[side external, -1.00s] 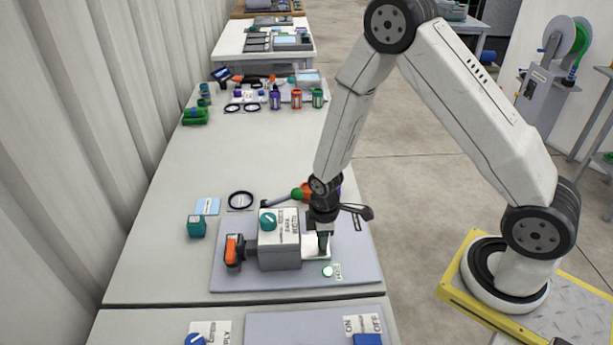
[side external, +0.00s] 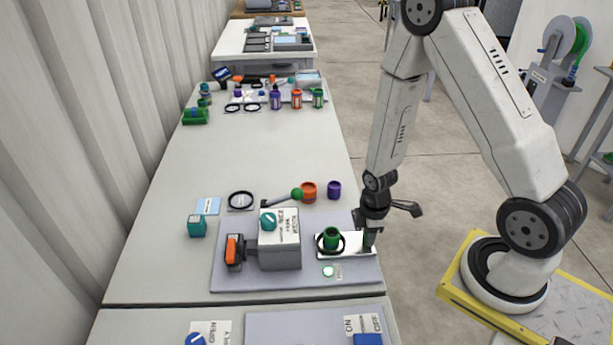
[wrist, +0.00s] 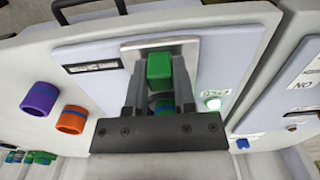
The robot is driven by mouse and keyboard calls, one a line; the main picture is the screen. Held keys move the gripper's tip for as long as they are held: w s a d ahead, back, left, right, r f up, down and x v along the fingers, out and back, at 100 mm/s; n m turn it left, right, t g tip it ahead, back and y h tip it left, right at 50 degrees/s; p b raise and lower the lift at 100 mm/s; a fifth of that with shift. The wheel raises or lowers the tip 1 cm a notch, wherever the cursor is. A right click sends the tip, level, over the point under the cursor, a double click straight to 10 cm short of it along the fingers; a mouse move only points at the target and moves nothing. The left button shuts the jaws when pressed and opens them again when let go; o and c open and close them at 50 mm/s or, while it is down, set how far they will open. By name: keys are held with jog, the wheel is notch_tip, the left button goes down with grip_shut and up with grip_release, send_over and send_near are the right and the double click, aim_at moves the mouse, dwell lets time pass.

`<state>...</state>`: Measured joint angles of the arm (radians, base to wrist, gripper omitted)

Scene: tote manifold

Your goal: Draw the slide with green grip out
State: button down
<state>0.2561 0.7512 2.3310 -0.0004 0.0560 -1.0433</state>
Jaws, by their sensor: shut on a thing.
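The slide (side external: 349,252) is a white plate standing well out of the right side of a grey box (side external: 281,245). A green cup (side external: 331,238) stands on it within a black ring. My gripper (side external: 369,245) is at the slide's right end. In the wrist view, the green grip (wrist: 159,66) sits between the fingers of my gripper (wrist: 160,80), which are shut on it. In the side view the fingers mostly hide the grip.
The box has a teal knob (side external: 268,219) on top and an orange-handled part (side external: 234,250) at its left. A round light (side external: 328,271) is in front of the slide. The table's right edge is near my gripper.

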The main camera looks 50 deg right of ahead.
jog(key=shift+s+d, duration=0.1)
jog(key=shift+d, duration=0.05)
jog(key=shift+c, duration=2.2)
grip_release()
jog(key=shift+r, duration=0.15)
jog(key=shift+r, duration=3.75)
jog(key=shift+r, duration=0.1)
